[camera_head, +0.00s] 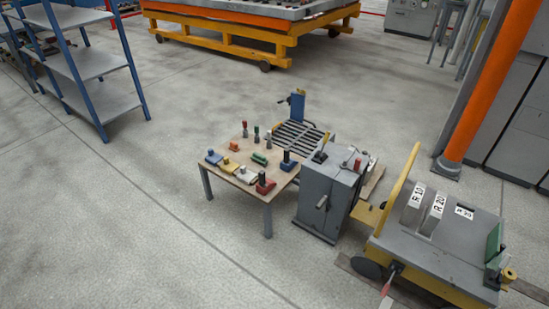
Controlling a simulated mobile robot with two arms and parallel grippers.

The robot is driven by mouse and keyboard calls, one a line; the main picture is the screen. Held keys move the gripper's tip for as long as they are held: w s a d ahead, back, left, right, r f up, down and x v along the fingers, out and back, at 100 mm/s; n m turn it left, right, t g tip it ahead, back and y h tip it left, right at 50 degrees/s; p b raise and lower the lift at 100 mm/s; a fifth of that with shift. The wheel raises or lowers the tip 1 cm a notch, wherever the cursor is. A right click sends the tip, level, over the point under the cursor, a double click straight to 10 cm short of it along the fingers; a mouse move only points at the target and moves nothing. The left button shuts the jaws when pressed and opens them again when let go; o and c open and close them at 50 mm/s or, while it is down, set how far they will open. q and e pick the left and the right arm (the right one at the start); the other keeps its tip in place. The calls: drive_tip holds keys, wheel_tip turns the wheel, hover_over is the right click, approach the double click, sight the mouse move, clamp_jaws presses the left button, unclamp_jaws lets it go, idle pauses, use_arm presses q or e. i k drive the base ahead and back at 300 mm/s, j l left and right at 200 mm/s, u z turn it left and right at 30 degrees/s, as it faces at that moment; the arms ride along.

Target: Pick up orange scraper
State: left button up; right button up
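A small low wooden-topped table (215,174) with grey legs stands on the floor near the middle of the view. A small orange object (233,147) lies on its back left part; it looks like the orange scraper, but it is too small to make out its shape. Around it on the table lie similar small pieces: a blue one (213,157), a yellow one (229,166), a green one (259,158), a white one (245,175) and a red one (265,185). Neither of my grippers is in view.
Several small upright tools stand along the table's back. A grey machine box (328,195) with levers stands right of the table. Further right is a yellow-framed cart (440,250). Blue-framed shelves (95,65) stand at the upper left. The floor left and front of the table is clear.

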sight(234, 146)
drive_tip(key=z, duration=1.85)
drive_tip(key=u, duration=2.15)
drive_tip(key=i+j+z, duration=0.3)
drive_tip(key=i+j, duration=0.45)
drive_tip(key=i, duration=0.25)
drive_tip(key=i+j+z, duration=0.3)
drive_tip(key=i+j, duration=0.65)
